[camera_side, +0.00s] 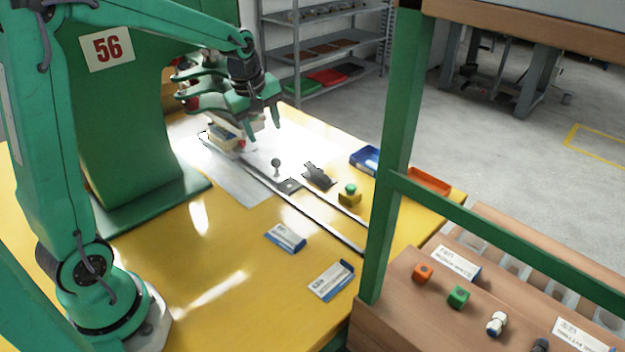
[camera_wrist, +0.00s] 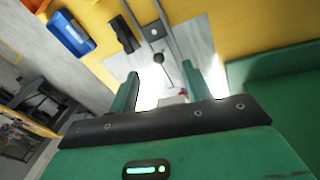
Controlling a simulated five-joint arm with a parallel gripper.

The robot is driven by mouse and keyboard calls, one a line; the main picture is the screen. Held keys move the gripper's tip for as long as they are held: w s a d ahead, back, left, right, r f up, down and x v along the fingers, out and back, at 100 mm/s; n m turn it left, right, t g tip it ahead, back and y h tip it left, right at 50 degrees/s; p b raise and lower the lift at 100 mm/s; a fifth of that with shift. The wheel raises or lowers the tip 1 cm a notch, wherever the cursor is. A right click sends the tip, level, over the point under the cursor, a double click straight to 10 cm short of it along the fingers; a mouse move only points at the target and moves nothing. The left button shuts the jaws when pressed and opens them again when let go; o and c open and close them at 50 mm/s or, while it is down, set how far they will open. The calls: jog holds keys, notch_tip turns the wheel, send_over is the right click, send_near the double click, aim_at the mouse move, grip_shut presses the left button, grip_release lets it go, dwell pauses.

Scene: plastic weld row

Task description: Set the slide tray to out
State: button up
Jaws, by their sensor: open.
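My gripper (camera_side: 259,130) is open and hangs above the far end of the yellow table. In the wrist view its two green fingers (camera_wrist: 160,72) are spread with nothing held. A dark round knob on a thin stem (camera_side: 276,162) stands apart from the fingers, at the rails; it shows just ahead of the fingertips in the wrist view (camera_wrist: 158,58). A small grey block (camera_side: 289,186) sits by the rails (camera_side: 335,231). A cream part (camera_side: 222,137) rests at the rails' far end, partly hidden by my gripper. I cannot tell the slide tray's outline clearly from these pieces.
A black clamp-like piece (camera_side: 318,176), a yellow box with a green button (camera_side: 349,195) and a blue bin (camera_side: 366,159) lie right of the rails. Two labelled cards lie in front. A green post (camera_side: 393,150) stands at right.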

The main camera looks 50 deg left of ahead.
aim_at(276, 158)
jog(key=w+a+f+n, duration=0.5)
jog(key=f, duration=0.2)
jog(key=shift+g, duration=0.4)
jog(key=shift+w+f, duration=0.1)
jog(key=shift+w+a+f, duration=0.1)
jog(key=shift+w+f, duration=0.15)
jog(key=shift+f, duration=1)
jog(key=shift+w+d+f, duration=0.1)
jog(key=shift+w+f, duration=0.1)
jog(key=shift+f, duration=1)
jog(key=shift+w+a+f, duration=0.1)
jog(key=shift+w+f, duration=0.15)
jog(key=shift+f, duration=1)
grip_shut()
